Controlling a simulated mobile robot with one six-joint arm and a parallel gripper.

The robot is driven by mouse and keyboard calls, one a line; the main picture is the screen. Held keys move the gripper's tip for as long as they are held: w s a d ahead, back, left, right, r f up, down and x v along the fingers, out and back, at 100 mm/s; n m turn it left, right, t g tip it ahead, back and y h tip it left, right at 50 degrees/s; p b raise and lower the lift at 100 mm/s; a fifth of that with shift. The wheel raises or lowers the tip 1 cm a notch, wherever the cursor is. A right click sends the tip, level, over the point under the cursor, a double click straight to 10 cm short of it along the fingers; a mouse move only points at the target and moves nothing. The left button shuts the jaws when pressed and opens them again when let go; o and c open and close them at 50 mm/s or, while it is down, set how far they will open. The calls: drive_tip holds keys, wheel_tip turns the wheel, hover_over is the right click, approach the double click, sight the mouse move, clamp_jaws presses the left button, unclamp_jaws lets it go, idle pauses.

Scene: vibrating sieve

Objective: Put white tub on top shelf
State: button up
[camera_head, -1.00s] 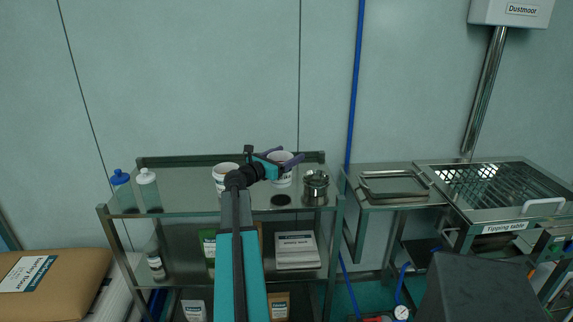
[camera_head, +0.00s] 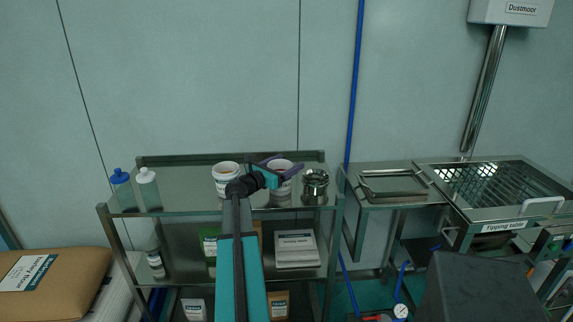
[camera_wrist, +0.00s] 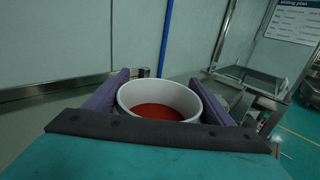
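A white tub (camera_head: 281,187) with a label is at the top shelf (camera_head: 185,200) of the steel rack, right of its middle. It is upright, and its base is at or just above the shelf surface. My gripper (camera_head: 280,171) has its purple fingers on both sides of the tub near the rim. In the wrist view the tub (camera_wrist: 160,92) sits between the fingers, which look pressed to its sides, and it has orange-red contents. A second, similar white tub (camera_head: 223,185) stands to the left on the same shelf, partly behind my arm.
A steel canister (camera_head: 315,186) stands close right of the held tub. Two bottles, blue-capped (camera_head: 122,189) and white-capped (camera_head: 149,190), stand at the shelf's left end. Lower shelves hold a white box (camera_head: 296,247) and bags. The tipping table (camera_head: 505,212) is at the right.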

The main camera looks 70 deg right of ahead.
drive_tip(key=shift+o, duration=1.2)
drive_tip(key=shift+r+p, duration=0.25)
drive_tip(key=shift+p, duration=0.05)
drive_tip(key=b+v, duration=0.3)
drive_tip(key=v, duration=0.9)
